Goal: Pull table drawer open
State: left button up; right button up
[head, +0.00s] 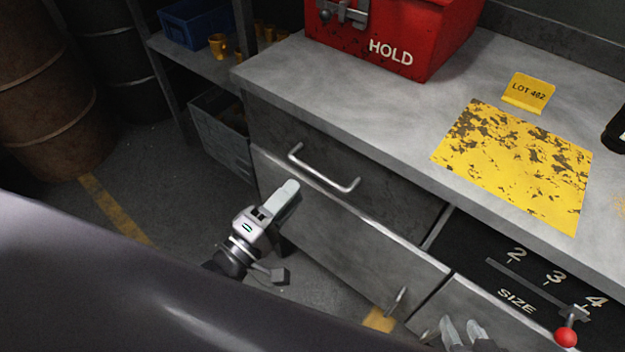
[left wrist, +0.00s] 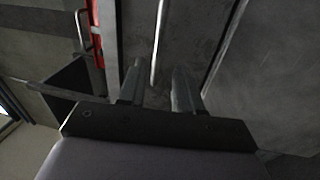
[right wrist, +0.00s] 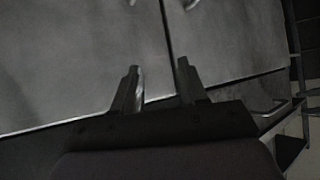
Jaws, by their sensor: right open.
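The grey drawer front (head: 390,190) sits under the worktop and looks flush. Its silver bar handle (head: 323,170) runs along its left part. My left gripper (head: 288,192) is just below and left of the handle. In the left wrist view, the left gripper's fingers (left wrist: 158,72) are apart, and the bar handle (left wrist: 157,40) lines up between them; I see no grip on it. My right gripper (head: 464,330) is low at the front of the cabinet doors. In the right wrist view, its fingers (right wrist: 160,78) are apart and empty.
A red HOLD box (head: 395,35), a yellow LOT 402 tag (head: 528,93) and a worn yellow sheet (head: 515,165) are on the worktop (head: 300,85). Right of the drawer is a SIZE scale with a red-knobbed lever (head: 566,336). Cabinet doors (head: 340,245) lie below. Shelving and barrels stand left.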

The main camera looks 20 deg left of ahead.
aim_at(312, 168)
pick_arm(q)
jog(key=shift+x, duration=3.7)
jog(key=shift+r, duration=0.15)
grip_shut()
